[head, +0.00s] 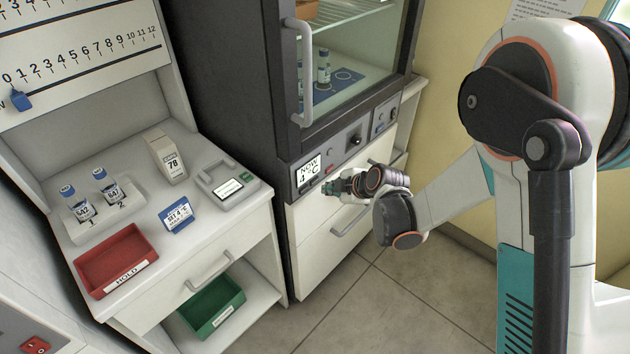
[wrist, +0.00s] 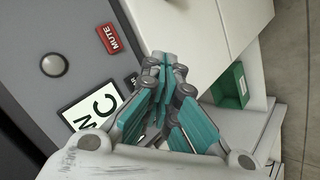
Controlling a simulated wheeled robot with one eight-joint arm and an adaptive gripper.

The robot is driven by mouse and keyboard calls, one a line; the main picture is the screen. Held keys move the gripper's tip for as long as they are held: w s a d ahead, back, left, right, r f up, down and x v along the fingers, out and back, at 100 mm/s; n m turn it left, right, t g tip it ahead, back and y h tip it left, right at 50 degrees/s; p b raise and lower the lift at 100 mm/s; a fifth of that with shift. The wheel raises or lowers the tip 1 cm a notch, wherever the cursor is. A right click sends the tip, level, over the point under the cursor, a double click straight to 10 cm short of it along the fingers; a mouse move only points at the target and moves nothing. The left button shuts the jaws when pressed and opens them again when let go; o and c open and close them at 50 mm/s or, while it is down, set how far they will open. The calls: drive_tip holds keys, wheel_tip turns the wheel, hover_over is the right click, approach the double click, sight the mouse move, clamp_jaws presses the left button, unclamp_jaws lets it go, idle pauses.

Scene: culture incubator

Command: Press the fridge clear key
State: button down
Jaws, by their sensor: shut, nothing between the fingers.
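The fridge's control panel (wrist: 95,25) fills the upper left of the wrist view. On it are a red key marked MUTE (wrist: 110,39), a white display (wrist: 92,104) and a small dark key (wrist: 131,80) partly hidden by my fingers. I cannot read that dark key's label. In the head view the display (head: 308,171) reads NOW 4 °C, with the red key (head: 330,170) beside it. My gripper (head: 333,186) is shut and empty, just in front of the panel's lower edge; its fingertips (wrist: 156,60) are near the dark key. I cannot tell whether they touch the panel.
A round pale button (wrist: 54,65) sits on the panel. The fridge's door handle (head: 300,75) stands out above. A counter at left holds a red tray (head: 118,262), vials and a blue SET 4 °C card (head: 177,214). The floor (head: 365,305) in front is clear.

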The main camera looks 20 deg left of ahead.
drive_tip(key=shift+w+a, duration=0.25)
drive_tip(key=shift+a, duration=0.35)
idle(1.1)
drive_tip(key=shift+w+a, duration=0.15)
drive_tip(key=shift+a, duration=0.25)
drive_tip(key=shift+w+a, duration=0.15)
drive_tip(key=shift+a, duration=0.15)
idle(0.6)
drive_tip(key=shift+b, duration=0.3)
drive_tip(key=shift+s+d, duration=0.3)
drive_tip(key=shift+d, duration=0.4)
drive_tip(key=shift+d, duration=0.15)
drive_tip(key=d, duration=0.1)
drive_tip(key=s+d+b, duration=0.1)
drive_tip(key=d, duration=0.1)
drive_tip(key=s+d, duration=0.1)
drive_tip(key=shift+d, duration=0.2)
